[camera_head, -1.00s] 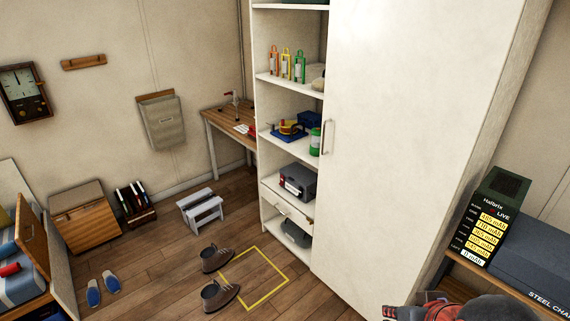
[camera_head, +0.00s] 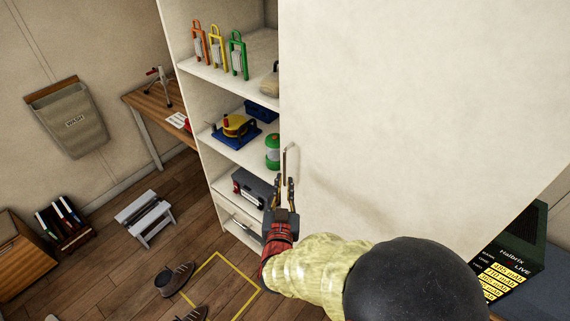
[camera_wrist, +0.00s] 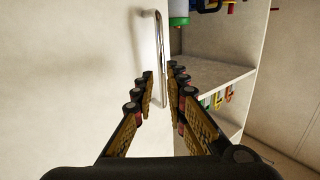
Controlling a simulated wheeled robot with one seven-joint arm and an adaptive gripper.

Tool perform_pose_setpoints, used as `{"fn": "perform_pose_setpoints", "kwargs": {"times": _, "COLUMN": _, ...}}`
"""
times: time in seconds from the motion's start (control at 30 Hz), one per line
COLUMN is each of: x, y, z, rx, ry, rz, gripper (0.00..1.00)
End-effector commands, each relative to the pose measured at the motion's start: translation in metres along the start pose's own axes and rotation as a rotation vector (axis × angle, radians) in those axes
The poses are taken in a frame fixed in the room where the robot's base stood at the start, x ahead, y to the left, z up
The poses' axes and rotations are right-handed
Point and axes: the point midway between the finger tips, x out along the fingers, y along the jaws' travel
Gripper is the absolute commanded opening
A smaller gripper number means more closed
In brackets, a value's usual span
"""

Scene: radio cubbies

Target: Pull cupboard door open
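The cupboard door (camera_head: 410,110) is a tall white panel on the right part of the cupboard, and it looks closed. Its metal bar handle (camera_head: 286,162) stands upright near the door's left edge. My gripper (camera_head: 284,186) is at the lower part of the handle, with its fingers pointing up. In the wrist view my gripper (camera_wrist: 161,85) has its two fingers apart, and the handle (camera_wrist: 159,50) runs down between the fingertips. I see no clear contact between the fingers and the handle.
A step stool (camera_head: 146,216) and shoes (camera_head: 174,279) stand on the floor. A yellow outline (camera_head: 240,306) marks the floor before the cupboard.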

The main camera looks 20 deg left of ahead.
Motion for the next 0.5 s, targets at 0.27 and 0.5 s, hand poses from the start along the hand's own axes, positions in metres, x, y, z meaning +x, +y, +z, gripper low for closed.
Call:
{"fn": "perform_pose_setpoints", "kwargs": {"times": 0.27, "x": 0.002, "y": -0.003, "z": 0.004, "rx": -0.027, "ry": 0.056, "rz": 0.023, "gripper": 0.14}}
{"fn": "perform_pose_setpoints", "kwargs": {"times": 0.5, "x": 0.039, "y": -0.001, "z": 0.002, "rx": -0.026, "ry": 0.056, "rz": 0.024, "gripper": 0.14}}
